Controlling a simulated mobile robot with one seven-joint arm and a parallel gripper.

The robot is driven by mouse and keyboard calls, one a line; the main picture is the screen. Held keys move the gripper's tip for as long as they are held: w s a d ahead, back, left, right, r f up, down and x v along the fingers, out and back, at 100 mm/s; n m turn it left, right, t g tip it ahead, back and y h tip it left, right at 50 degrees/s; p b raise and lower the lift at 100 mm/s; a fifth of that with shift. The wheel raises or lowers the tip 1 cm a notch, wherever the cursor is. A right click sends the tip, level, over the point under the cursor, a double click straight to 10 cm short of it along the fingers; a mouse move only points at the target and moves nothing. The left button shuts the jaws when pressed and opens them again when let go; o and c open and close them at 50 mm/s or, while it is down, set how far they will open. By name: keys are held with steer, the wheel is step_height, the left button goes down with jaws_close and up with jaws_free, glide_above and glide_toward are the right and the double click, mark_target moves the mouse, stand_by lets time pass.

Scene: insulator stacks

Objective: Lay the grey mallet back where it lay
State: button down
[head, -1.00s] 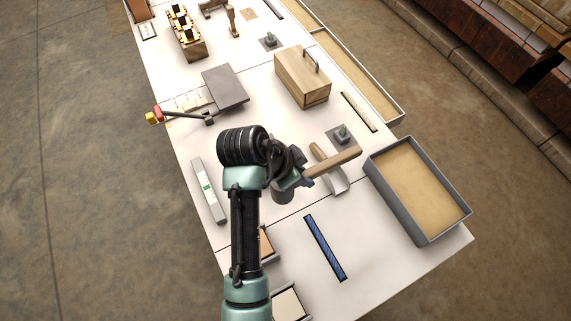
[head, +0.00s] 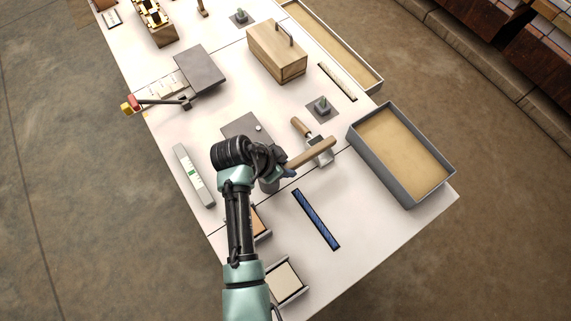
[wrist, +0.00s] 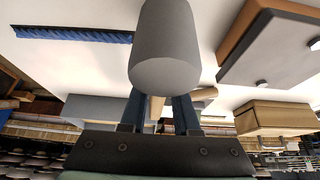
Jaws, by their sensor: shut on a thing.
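The grey mallet has a wooden handle (head: 315,153) and a grey cylindrical head (head: 270,184). The head fills the upper middle of the wrist view (wrist: 165,45). My gripper (head: 289,171) is shut on the handle near the head, and its two blue fingers (wrist: 160,112) show below the head in the wrist view. The mallet is held over the white table (head: 365,205). In the head view its handle points up and right, crossing in front of a trowel. My arm hides part of the head, and I cannot tell how high the mallet is.
The trowel (head: 302,128) lies just beyond the handle. A blue strip (head: 316,220) lies nearer, with clear table around it. A sand tray (head: 355,140) stands right, a dark plate (head: 240,126) behind my wrist. A labelled bar (head: 194,175) and small trays (head: 286,282) lie along the left edge.

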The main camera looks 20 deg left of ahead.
steer(key=shift+w+f+b, duration=0.1)
steer(key=shift+f+b, duration=0.2)
steer(key=shift+f, duration=0.1)
steer(key=c, duration=0.6)
jaws_free()
steer(key=shift+c, duration=0.2)
steer(key=shift+r, duration=0.15)
steer(key=shift+r+p, duration=0.35)
steer(key=shift+p, duration=0.1)
steer(key=v, duration=1.2)
